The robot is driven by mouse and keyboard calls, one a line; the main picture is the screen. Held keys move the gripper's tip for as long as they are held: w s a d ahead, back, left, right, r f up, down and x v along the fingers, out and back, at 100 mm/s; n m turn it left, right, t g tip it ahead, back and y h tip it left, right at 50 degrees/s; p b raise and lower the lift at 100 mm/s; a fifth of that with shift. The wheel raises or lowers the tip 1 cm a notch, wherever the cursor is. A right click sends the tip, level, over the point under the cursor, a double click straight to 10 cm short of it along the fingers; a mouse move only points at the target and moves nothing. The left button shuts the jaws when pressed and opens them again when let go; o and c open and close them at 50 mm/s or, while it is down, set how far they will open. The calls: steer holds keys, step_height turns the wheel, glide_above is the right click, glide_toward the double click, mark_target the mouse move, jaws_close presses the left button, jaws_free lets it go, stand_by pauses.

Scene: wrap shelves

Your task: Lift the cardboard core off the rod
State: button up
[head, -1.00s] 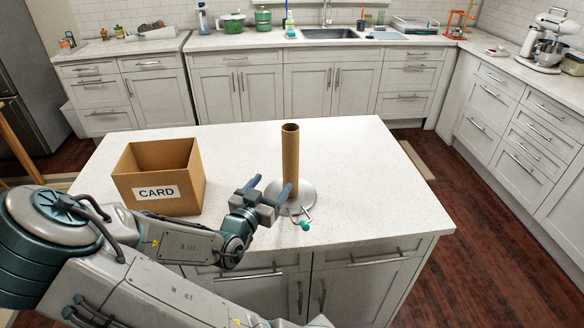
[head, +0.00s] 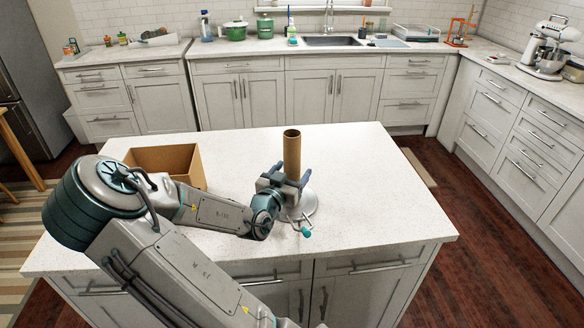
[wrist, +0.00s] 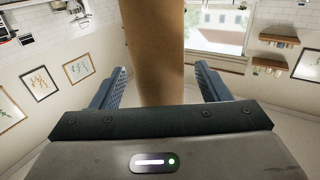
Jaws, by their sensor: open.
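The brown cardboard core (head: 292,152) stands upright on the round metal base (head: 307,214) on the island. The rod inside it is hidden. My gripper (head: 291,180) is around the core at about its middle height, with a finger on each side. In the wrist view the core (wrist: 155,55) rises between my open fingers (wrist: 158,88), with a gap on both sides. A small hooked wire piece with a teal end (head: 306,232) lies by the front of the base. The open cardboard box (head: 188,158) stands left of the core, partly hidden behind my arm.
The white island top (head: 365,170) is clear to the right of the core and behind it. The far counter holds green pots (head: 235,31), a sink and an orange stand (head: 461,30), well away from the arm.

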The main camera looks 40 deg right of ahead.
steer(key=shift+x, duration=1.05)
steer(key=c, duration=0.8)
steer(key=shift+r, duration=0.1)
